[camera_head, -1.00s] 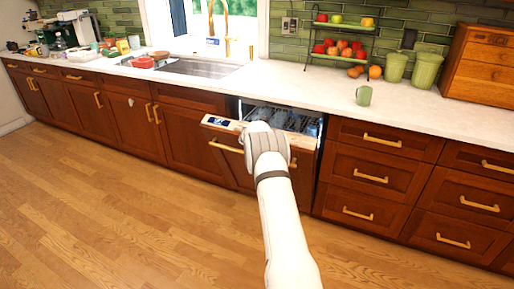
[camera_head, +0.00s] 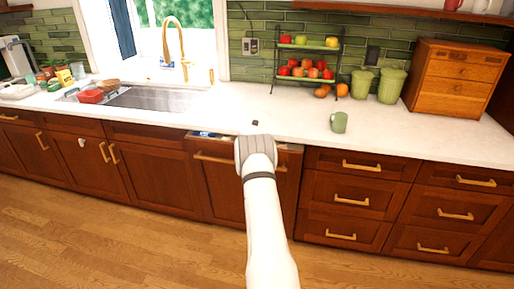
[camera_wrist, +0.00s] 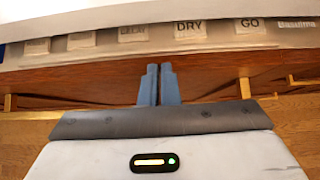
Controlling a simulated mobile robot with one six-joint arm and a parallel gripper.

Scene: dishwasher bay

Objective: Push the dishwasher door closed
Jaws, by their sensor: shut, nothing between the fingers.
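The dishwasher door (camera_head: 222,190) has a dark wood front and stands nearly upright, almost flush with the cabinets. A strip of its control panel (camera_head: 208,135) still shows along the top edge, under the counter. In the wrist view, the panel has labelled buttons, such as DRY (camera_wrist: 190,29) and GO (camera_wrist: 250,25). My gripper (camera_wrist: 159,69) is shut and empty, with its blue fingertips at the door's wooden front (camera_wrist: 90,80), just below the panel. I cannot tell whether they touch it. In the head view my wrist hides the fingers and part of the door.
Drawers (camera_head: 350,200) stand to the right and cabinets (camera_head: 85,160) to the left. The wooden floor (camera_head: 100,230) is clear.

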